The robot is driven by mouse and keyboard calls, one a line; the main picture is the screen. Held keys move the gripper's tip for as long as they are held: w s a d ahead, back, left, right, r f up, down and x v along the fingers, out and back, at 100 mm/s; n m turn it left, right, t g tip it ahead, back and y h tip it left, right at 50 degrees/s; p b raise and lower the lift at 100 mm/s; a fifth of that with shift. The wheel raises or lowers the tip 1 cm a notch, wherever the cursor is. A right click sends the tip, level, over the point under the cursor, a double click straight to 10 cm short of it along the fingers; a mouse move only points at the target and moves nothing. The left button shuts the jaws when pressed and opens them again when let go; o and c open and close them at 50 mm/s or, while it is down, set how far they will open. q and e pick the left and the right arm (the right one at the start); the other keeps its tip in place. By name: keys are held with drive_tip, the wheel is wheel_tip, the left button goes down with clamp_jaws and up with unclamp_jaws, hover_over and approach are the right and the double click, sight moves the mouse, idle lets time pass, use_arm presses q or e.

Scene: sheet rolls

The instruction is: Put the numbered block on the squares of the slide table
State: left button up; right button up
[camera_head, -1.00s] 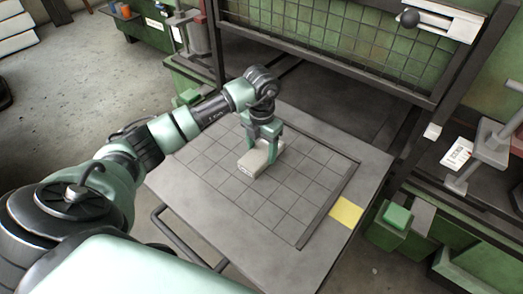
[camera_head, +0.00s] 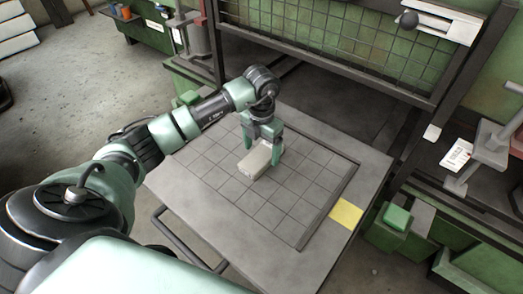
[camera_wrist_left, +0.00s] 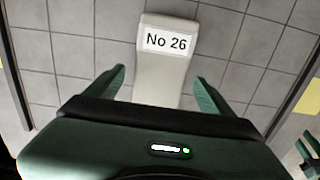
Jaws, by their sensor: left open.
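The numbered block (camera_head: 255,162) is pale grey and lies on the squares of the slide table (camera_head: 213,198). In the left wrist view the block (camera_wrist_left: 163,72) carries a white label reading "No 26". My left gripper (camera_head: 264,150) is open, with its fingers on either side of the block's far end and just above it. In the left wrist view the two fingers of my left gripper (camera_wrist_left: 160,85) stand apart, with gaps between them and the block.
A dark raised rail (camera_head: 330,205) runs along the right side of the squares. A yellow patch (camera_head: 346,213) marks the table's right edge. A green mesh guard (camera_head: 325,40) stands behind. A green box (camera_head: 397,217) sits right of the table.

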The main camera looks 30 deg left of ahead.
sight(262, 154)
use_arm(q)
wheel_tip(262, 154, up, 11)
drive_tip(key=p, duration=0.1)
drive_tip(key=shift+r, duration=0.15)
use_arm(e)
wheel_tip(262, 154, down, 7)
drive_tip(key=s, duration=0.1)
drive_tip(key=shift+r+g, duration=0.2)
drive_tip(key=shift+g, duration=0.1)
